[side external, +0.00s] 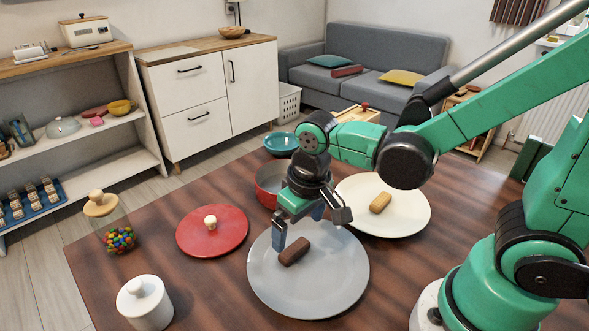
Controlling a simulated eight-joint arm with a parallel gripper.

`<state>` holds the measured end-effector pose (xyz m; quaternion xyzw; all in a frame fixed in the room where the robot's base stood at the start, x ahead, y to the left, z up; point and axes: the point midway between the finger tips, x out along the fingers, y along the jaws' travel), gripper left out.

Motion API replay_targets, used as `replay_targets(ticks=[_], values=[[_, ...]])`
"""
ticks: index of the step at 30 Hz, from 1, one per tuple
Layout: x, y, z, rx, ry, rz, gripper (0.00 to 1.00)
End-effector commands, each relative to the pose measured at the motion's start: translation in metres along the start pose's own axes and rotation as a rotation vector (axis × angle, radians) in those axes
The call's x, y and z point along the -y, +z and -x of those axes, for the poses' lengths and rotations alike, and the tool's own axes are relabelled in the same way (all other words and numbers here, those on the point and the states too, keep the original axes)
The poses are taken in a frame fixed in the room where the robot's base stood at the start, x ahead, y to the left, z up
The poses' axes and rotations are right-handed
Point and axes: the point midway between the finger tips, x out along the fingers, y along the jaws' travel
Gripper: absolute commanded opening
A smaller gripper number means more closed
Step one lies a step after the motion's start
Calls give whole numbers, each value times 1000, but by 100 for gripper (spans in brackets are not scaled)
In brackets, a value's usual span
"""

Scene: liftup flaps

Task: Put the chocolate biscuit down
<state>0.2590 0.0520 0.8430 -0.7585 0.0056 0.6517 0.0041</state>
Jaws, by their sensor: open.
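The chocolate biscuit (294,251), a small dark brown bar, lies on the grey plate (330,285) at the front middle of the table. My gripper (300,234) is open just above the plate, its fingers spread apart. One blue-grey finger reaches down to the left of the biscuit, and the other finger is to its upper right. The biscuit appears apart from both fingers. A golden biscuit (380,202) lies on the cream plate (412,218) behind and to the right.
A red lid (225,236) with a pale knob lies left of the grey plate. A red pot (266,185) is behind my gripper. A candy jar (119,236) and a white lidded pot (146,302) stand at the left. A teal bowl (281,143) is at the back.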

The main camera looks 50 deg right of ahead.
Motion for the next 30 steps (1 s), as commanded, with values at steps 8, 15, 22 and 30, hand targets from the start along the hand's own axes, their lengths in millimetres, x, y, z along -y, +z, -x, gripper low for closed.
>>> replay_targets(ticks=[8,15,22,30], values=[[0,1,39,0,0,1,100],[0,0,62,1,-1,1,100],[-14,-1,67,-107,-21,-4,100],[-48,-8,69,-430,-13,7,100]])
